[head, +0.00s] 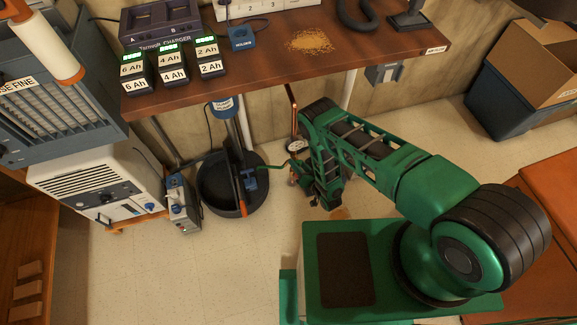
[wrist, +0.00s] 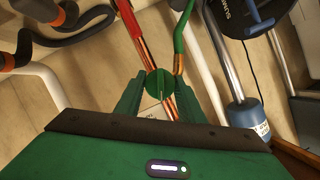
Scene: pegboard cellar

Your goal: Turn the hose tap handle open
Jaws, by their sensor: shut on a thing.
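In the wrist view, the hose tap handle (wrist: 160,82) is a small round green knob with a pale line across it, in front of copper pipes (wrist: 133,30). My gripper (wrist: 158,92) has its two green fingers on either side of the knob and is shut on it. A green hose (wrist: 180,40) runs beside the knob. In the head view, my green arm reaches down under the bench beside the copper pipe (head: 292,105); it hides the handle and the fingertips.
A wooden workbench (head: 270,60) with battery chargers stands above the arm's end. A round black tub (head: 212,190) sits on the floor to the left, with the green hose (head: 275,166) reaching toward it. A grey box unit (head: 182,205) stands left of the tub. The floor in front is clear.

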